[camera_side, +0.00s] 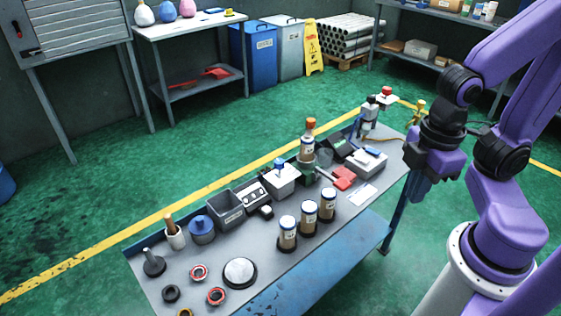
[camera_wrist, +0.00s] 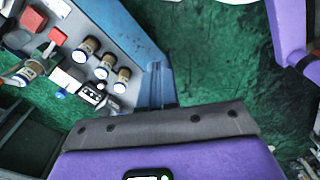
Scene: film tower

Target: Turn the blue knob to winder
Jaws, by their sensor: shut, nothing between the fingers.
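A small blue knob (camera_side: 280,164) stands on top of a white box (camera_side: 284,183) near the middle of the bench's back row. Its pointer and any winder label are too small to read. My gripper (camera_side: 421,188) is shut and empty, hanging off the bench's right end, well to the right of the knob and apart from everything.
Three white-and-brown canisters (camera_side: 308,217) stand along the bench's front, also seen in the wrist view (camera_wrist: 104,66). A brown bottle stack (camera_side: 307,143) rises right of the white box. A grey bin (camera_side: 226,209) and black-and-white device (camera_side: 252,194) stand left of it.

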